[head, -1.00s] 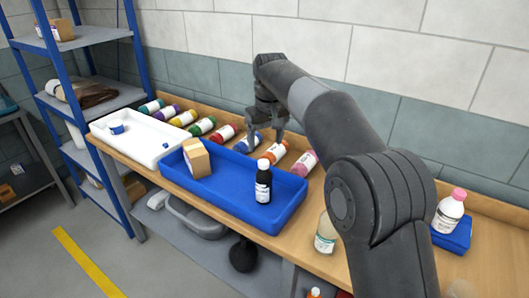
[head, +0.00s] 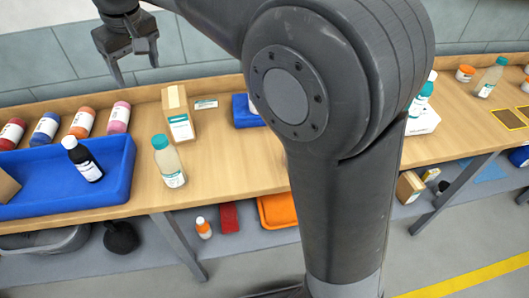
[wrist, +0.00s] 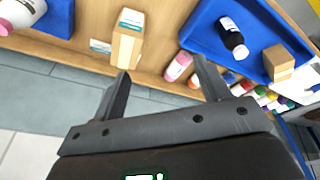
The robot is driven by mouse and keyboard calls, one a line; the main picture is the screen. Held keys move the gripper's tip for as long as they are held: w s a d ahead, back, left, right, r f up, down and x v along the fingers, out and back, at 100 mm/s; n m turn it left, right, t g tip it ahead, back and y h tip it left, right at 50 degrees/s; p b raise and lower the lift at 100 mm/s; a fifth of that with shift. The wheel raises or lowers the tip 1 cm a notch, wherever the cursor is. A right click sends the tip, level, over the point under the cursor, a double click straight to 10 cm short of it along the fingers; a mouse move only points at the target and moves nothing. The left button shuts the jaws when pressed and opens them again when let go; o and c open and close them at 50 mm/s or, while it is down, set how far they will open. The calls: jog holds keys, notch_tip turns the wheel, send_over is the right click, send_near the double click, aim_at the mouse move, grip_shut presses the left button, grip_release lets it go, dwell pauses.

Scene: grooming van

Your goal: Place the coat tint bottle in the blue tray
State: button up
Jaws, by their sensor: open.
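The blue tray (head: 60,203) stands at the left of the bench. Behind the tray lie colored bottles with white labels: red (head: 12,131), blue (head: 45,128), orange (head: 82,122) and pink (head: 117,117). I cannot read which one is coat tint. My gripper (head: 136,76) is open and empty, raised in front of the wall above the row. In the wrist view, the tray (wrist: 204,30) and the pink bottle (wrist: 178,67) show beyond the open fingers (wrist: 160,68).
A tall carton (head: 178,113) and a clear bottle with a teal cap (head: 168,160) stand right of the tray. A smaller blue tray (head: 243,112) is partly hidden behind my arm. Bare bench lies around the clear bottle. The shelf below holds an orange bin (head: 278,211).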

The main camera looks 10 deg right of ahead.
jog(key=s+d+m+t, duration=0.15)
jog(key=s+d, duration=0.25)
jog(key=d, duration=0.5)
jog(key=s+d+m, duration=0.2)
jog(key=s+d, duration=0.3)
jog(key=d, duration=0.4)
jog(key=s+d+f+m+t+h, duration=0.1)
jog(key=s+d+f+m, duration=0.3)
jog(key=s+d+f, duration=0.6)
jog(key=s+d, duration=0.2)
jog(key=s, duration=0.2)
jog(key=shift+d+m+t, duration=0.3)
jog(key=shift+m+t, duration=0.05)
